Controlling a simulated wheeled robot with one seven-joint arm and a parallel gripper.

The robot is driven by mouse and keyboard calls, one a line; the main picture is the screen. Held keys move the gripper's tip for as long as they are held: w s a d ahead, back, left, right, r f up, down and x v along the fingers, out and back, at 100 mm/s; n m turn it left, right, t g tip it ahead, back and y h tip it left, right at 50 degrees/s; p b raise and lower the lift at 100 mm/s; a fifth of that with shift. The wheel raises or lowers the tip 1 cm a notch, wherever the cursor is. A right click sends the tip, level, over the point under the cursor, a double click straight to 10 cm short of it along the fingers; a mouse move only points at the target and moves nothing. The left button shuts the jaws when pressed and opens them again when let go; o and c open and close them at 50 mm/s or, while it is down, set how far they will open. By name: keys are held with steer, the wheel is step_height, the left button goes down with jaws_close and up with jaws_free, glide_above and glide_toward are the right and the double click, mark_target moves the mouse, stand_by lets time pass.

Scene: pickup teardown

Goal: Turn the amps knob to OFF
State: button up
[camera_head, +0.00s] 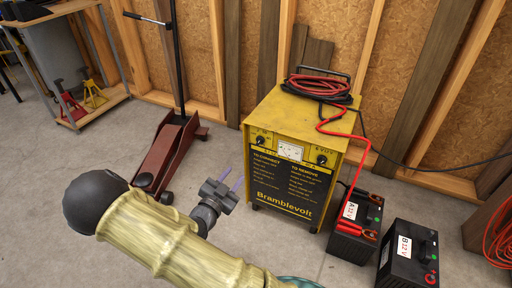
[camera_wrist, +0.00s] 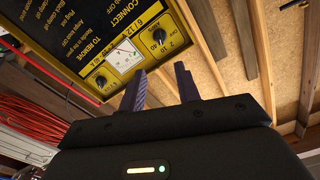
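The yellow charger (camera_head: 269,113) stands on the floor with two black knobs and a meter (camera_head: 290,151) between them. The amps knob (camera_head: 261,140) is the left one in the head view. In the wrist view the panel is rotated, and the amps knob (camera_wrist: 158,37) shows at upper centre beside numbers. I cannot tell its exact setting. The other knob (camera_head: 321,159) is at the right; it also shows in the wrist view (camera_wrist: 101,82). My gripper (camera_head: 231,179) is open and empty, apart from the charger, left of its front. Its fingers show in the wrist view (camera_wrist: 160,82).
A red cable (camera_head: 318,86) lies on the charger and runs to battery A (camera_head: 357,212); battery B (camera_head: 407,255) stands right of it. A red floor jack (camera_head: 167,155) stands at left. Concrete floor (camera_head: 227,150) is clear between jack and charger.

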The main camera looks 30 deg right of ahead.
mark_target(258, 143)
steer(key=b+x, duration=0.6)
steer(key=x, duration=1)
steer(key=shift+w+d, duration=0.2)
steer(key=shift+d, duration=0.15)
jaws_close()
